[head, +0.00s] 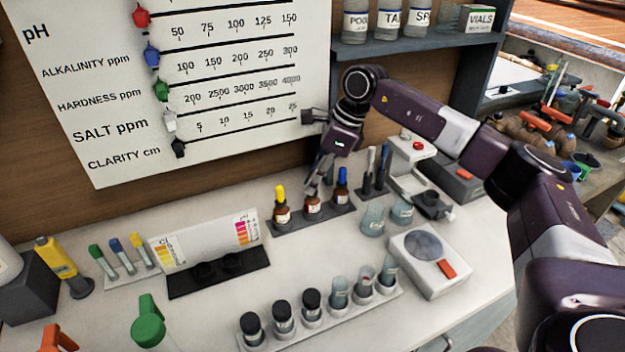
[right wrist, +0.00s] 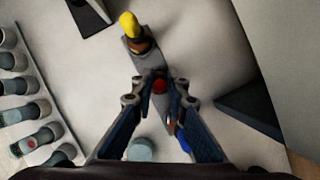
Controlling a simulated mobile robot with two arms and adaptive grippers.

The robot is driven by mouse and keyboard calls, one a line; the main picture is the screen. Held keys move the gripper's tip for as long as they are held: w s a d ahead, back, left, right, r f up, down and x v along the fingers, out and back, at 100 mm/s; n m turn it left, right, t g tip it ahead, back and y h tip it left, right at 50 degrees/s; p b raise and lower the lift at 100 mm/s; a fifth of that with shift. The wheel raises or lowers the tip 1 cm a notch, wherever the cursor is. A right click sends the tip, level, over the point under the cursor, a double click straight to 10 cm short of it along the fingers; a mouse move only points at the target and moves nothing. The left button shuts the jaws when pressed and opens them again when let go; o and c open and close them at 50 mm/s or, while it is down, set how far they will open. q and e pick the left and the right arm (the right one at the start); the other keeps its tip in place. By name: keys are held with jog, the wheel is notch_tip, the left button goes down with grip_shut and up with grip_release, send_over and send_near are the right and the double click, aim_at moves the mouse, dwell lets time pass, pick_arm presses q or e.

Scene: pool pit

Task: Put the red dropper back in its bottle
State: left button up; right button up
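Three brown dropper bottles stand in a dark rack (head: 290,226) on the counter. The left bottle (head: 282,213) has a yellow top and the right one (head: 342,193) a blue top. My right gripper (head: 316,184) points down just above the middle bottle (head: 313,206). In the right wrist view, the red dropper's bulb (right wrist: 159,86) sits between the closed-in fingertips of this gripper (right wrist: 160,92). The fingers hide the dropper in the head view, so I cannot tell how far its stem is inside the bottle. My left gripper is not in view.
A white colour chart (head: 205,240) stands left of the rack. A row of vials (head: 311,306) is in front, with a scale (head: 428,262) to the right. Glass beakers (head: 373,220) stand close right of the bottles. Bare counter lies between rack and vials.

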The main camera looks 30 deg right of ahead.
jog(key=o, duration=0.7)
jog(key=shift+r+p, duration=2.35)
jog(key=shift+r, duration=1.1)
